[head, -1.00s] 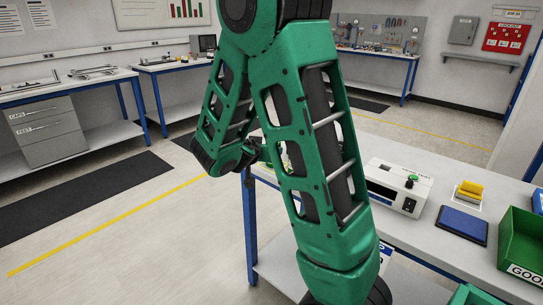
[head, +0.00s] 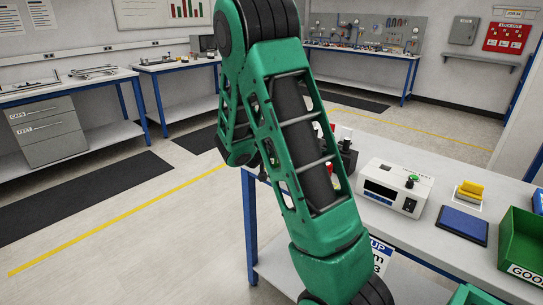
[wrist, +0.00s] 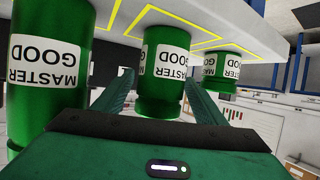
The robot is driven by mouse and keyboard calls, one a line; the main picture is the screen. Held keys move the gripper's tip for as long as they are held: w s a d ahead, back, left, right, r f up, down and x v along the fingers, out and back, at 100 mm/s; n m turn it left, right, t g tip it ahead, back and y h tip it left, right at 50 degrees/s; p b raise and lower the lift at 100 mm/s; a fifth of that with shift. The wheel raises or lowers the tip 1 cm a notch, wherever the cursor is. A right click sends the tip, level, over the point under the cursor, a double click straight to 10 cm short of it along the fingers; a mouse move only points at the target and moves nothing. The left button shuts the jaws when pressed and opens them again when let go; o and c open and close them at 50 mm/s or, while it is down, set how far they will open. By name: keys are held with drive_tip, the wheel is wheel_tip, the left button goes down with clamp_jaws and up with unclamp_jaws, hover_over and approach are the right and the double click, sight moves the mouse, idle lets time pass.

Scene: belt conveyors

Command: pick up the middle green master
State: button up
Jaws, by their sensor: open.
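Three green cylinders labelled "MASTER GOOD" appear upside down in a row in the wrist view: a large near one at left (wrist: 48,60), the middle green master (wrist: 162,98), and a smaller one at right (wrist: 222,82). My gripper (wrist: 159,80) is open. Its two fingers reach up on either side of the lower part of the middle master, one in the gap on each side. I cannot tell whether the fingers touch it. In the head view my arm hides the masters and my gripper.
The masters stand on a pale bench top with yellow outlines (wrist: 180,12). In the head view, a white tester box (head: 395,188), a yellow block (head: 470,192), a blue pad (head: 462,225) and a green "GOOD" bin (head: 525,240) occupy the bench. Open floor lies left.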

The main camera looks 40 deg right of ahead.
drive_tip(key=shift+w+d+f, duration=0.2)
drive_tip(key=shift+w+d, duration=0.05)
drive_tip(key=shift+d, duration=0.15)
drive_tip(key=c, duration=1.4)
drive_tip(key=shift+r, duration=0.1)
